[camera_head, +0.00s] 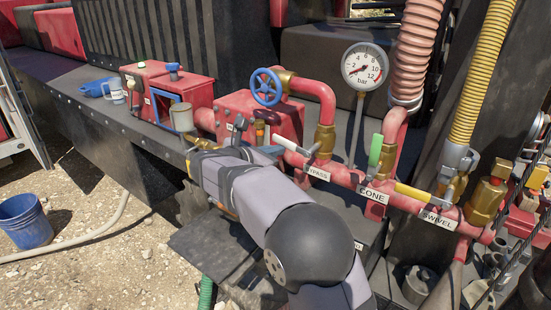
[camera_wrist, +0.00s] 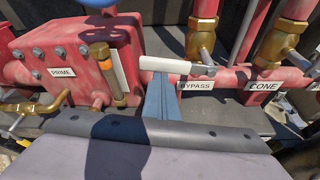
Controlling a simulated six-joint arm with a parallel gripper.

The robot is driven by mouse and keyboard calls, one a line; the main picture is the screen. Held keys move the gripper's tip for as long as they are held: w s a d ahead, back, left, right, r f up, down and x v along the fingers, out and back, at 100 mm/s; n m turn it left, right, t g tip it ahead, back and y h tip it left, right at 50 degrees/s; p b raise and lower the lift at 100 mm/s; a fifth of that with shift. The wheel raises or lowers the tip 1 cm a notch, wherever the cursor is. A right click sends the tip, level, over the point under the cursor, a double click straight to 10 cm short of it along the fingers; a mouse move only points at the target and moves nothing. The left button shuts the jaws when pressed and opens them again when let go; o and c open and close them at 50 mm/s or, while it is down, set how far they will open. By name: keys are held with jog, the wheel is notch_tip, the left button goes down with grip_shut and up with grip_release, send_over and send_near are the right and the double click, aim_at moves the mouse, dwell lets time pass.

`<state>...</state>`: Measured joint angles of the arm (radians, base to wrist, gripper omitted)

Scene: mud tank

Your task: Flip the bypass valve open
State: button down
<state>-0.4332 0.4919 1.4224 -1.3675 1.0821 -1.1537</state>
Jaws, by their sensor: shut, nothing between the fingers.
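The bypass valve has a white lever (camera_head: 291,146) above the "BYPASS" label (camera_head: 317,172) on the red pipe. In the wrist view the white lever (camera_wrist: 165,65) lies roughly level, along the pipe, with its pivot at its right end above the label (camera_wrist: 195,86). My gripper's blue fingers (camera_wrist: 162,98) are shut and empty. Their tips are just below the lever's middle in the wrist view; whether they touch it I cannot tell. In the head view my arm hides most of the gripper, with a bit of blue showing near the lever's left end.
To the right, a green lever (camera_head: 375,150) stands upright at "CONE" and a yellow lever (camera_head: 413,193) lies at "SWIVEL". A red box (camera_wrist: 75,55) with a brass cylinder (camera_wrist: 104,70) is close on the left. A blue handwheel (camera_head: 266,87) and pressure gauge (camera_head: 365,66) rise behind.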

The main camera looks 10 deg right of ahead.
aim_at(281, 138)
jog(key=r+m+b, duration=0.1)
jog(key=b, duration=0.2)
jog(key=r+m+t+y+b, duration=0.1)
jog(key=m+b, duration=0.1)
jog(key=b, duration=0.1)
jog(key=shift+s+d+r, duration=0.15)
jog(key=shift+d, duration=0.05)
jog(key=r+m+t+b, duration=0.1)
jog(key=b, duration=0.2)
jog(key=s+d+r+m+b, duration=0.1)
jog(key=b, duration=0.2)
jog(key=shift+m+t+y+b, duration=0.3)
jog(key=shift+m+t, duration=0.1)
jog(key=shift+s+d+r+m+t+b, duration=0.55)
jog(key=shift+m+b, duration=0.7)
jog(key=shift+b, duration=0.95)
jog(key=shift+s+d+r+m+t+b, duration=0.55)
jog(key=shift+m+b, duration=0.65)
jog(key=shift+b, duration=0.95)
jog(key=shift+s+d+r+m+t+b, duration=0.3)
jog(key=shift+s+d+r+m+b, duration=0.3)
jog(key=shift+m+b, duration=1.15)
jog(key=shift+w+a+r+n+b, duration=0.1)
jog(key=shift+n+b, duration=0.35)
jog(key=shift+n, duration=0.05)
